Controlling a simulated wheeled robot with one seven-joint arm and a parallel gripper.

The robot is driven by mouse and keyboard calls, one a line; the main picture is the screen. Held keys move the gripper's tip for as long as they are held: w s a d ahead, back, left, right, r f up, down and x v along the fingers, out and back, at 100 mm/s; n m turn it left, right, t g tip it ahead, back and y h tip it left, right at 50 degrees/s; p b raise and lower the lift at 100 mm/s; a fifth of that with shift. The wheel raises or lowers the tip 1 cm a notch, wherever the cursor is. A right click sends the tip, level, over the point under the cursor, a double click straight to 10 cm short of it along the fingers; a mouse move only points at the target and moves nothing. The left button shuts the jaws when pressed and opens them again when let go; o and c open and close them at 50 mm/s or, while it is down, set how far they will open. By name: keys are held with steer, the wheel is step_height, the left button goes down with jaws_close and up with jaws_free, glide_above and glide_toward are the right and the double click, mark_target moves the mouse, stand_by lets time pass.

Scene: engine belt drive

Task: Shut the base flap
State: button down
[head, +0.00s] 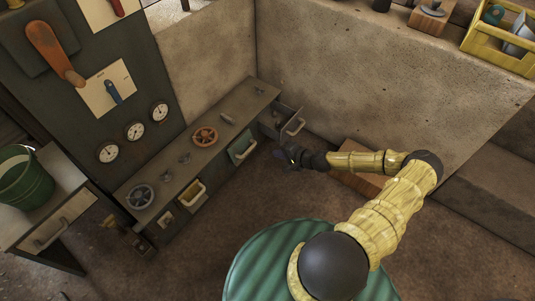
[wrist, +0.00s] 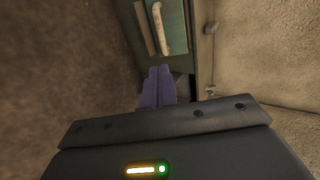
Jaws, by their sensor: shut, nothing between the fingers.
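A low cabinet (head: 160,180) runs along the foot of the dark gauge panel. Its front has a teal flap (head: 241,150) with a pale handle, and a grey drawer-like front (head: 292,124) with a pale handle that stands out at the right end. I cannot tell for sure which one is the base flap. My gripper (head: 287,156) is low, in front of these two fronts, apart from the teal flap. In the wrist view my gripper (wrist: 157,84) has its fingers together and empty, pointing towards a teal panel (wrist: 175,28) with a pale handle.
A yellow-handled front (head: 193,192) sits further left on the cabinet. A pale wall (head: 350,90) closes the right side, with a wooden block (head: 354,180) below my forearm. The brown floor before the cabinet is clear.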

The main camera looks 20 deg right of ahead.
steer(key=b, duration=0.5)
glide_toward(245, 147)
steer(key=a+f, duration=0.1)
steer(key=shift+w+a+f, duration=0.25)
steer(key=shift+w+a, duration=0.05)
steer(key=shift+w, duration=0.1)
